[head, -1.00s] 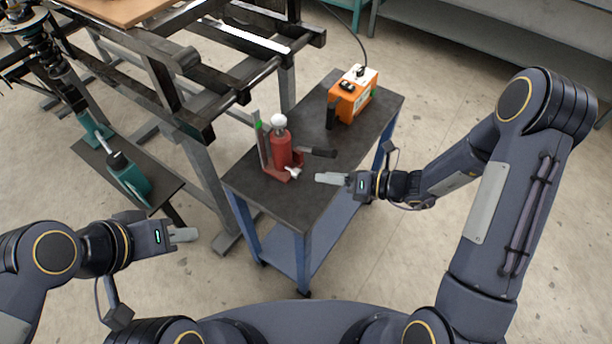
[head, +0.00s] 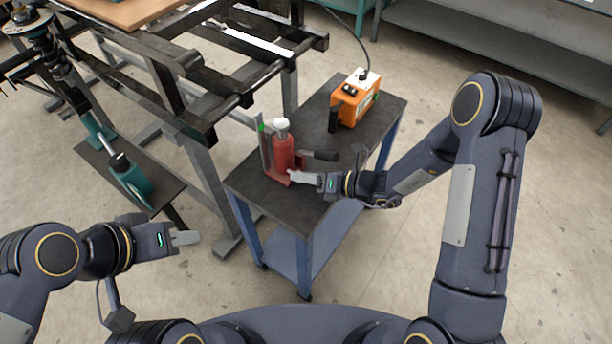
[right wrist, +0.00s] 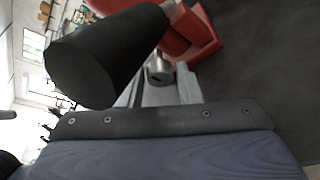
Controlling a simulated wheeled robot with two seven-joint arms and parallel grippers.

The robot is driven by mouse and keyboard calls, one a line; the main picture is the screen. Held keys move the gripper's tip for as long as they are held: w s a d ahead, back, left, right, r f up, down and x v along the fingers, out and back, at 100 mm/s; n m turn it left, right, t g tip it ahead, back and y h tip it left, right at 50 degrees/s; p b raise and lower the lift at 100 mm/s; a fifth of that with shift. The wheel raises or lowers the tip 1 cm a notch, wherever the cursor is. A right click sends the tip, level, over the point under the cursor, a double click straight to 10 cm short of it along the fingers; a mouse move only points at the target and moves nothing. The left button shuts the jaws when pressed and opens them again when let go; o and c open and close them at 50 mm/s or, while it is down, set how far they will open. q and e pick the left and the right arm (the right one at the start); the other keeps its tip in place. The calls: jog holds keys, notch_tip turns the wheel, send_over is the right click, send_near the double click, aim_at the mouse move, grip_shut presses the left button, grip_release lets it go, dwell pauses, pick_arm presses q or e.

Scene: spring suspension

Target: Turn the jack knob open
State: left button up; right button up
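The red jack (head: 283,153) stands upright on the cart's dark top, with a white cap and a black-gripped handle (head: 319,155) pointing right. My right gripper (head: 291,177) is at the jack's lower front, where its fingers hide the knob in the head view. In the right wrist view the small metal knob (right wrist: 159,70) lies between the tips of my right gripper's two spread fingers (right wrist: 160,82). I cannot tell whether they touch it. My left gripper (head: 186,238) is away from the cart, over the floor; its finger gap cannot be made out.
The cart top (head: 325,195) also holds an orange control box (head: 353,98) with a cable, behind the jack. The black handle passes close to my right gripper in the wrist view. A dark steel frame (head: 190,105) stands left of the cart. A teal device (head: 130,180) sits further left.

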jog(key=c, duration=0.6)
jog(key=shift+f+n+b, duration=0.1)
jog(key=shift+n+b, duration=0.3)
jog(key=shift+b, duration=0.5)
jog(key=n+b, duration=0.1)
jog(key=b, duration=0.2)
jog(key=n+t+h+b, duration=0.1)
jog(key=n+b, duration=0.1)
jog(key=b, duration=0.2)
jog(key=n+t+h+b, duration=0.1)
jog(key=b, duration=0.2)
jog(key=shift+s+a+f, duration=0.15)
jog(key=shift+s+f, duration=0.05)
jog(key=shift+f, duration=0.1)
jog(key=n+t+h+b, duration=0.1)
jog(key=n+b, duration=0.1)
jog(key=b, duration=0.7)
jog(key=n+t+h+b, duration=0.1)
jog(key=n+t+b, duration=0.1)
jog(key=b, duration=0.8)
jog(key=shift+s+a+r+n, duration=0.1)
jog(key=shift+s+n, duration=0.1)
jog(key=shift+n, duration=0.6)
jog(key=shift+r+n+t+b, duration=0.25)
jog(key=shift+n+t+b, duration=0.15)
jog(key=shift+b, duration=0.6)
jog(key=o, duration=1)
